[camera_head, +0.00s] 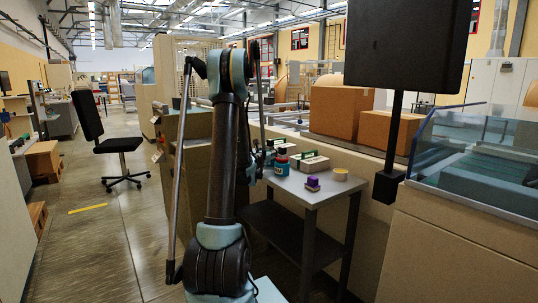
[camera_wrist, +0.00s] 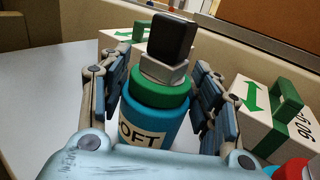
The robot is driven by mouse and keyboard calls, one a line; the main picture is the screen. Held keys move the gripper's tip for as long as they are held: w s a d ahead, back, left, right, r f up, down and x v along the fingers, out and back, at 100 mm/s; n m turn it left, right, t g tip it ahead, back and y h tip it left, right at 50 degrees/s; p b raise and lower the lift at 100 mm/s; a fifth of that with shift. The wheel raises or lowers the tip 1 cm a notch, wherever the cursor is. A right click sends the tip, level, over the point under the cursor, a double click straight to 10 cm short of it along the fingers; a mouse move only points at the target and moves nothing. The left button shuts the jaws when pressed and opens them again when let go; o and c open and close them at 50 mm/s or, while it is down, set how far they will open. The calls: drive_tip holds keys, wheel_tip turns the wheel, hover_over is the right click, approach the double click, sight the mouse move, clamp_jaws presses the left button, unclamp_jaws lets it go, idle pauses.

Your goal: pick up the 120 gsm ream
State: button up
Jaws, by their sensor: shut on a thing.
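Two white reams with green bands and green arrows show in the wrist view. The right one (camera_wrist: 262,118) carries print that seems to read "90 gs"; the other (camera_wrist: 118,42) stands behind the left finger, its weight print not visible. In the head view a white ream (camera_head: 312,162) lies on the small grey table. My gripper (camera_wrist: 160,100) is shut on a blue bottle (camera_wrist: 152,128) with a green collar, a grey and black top and a label showing "OFT". The bottle stands upright between the fingers, apart from the reams. In the head view my gripper (camera_head: 258,160) is partly hidden by my arm.
The grey table (camera_head: 295,188) also holds a red-capped bottle (camera_head: 281,165), a purple item (camera_head: 312,184) and a yellow roll (camera_head: 340,174). Cardboard boxes (camera_head: 388,130) stand behind a low beige wall. A black screen on a post hangs at the right. The aisle floor at left is open.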

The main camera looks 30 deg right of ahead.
drive_tip(key=shift+f, duration=0.1)
drive_tip(key=o, duration=0.9)
drive_tip(key=shift+o, duration=0.2)
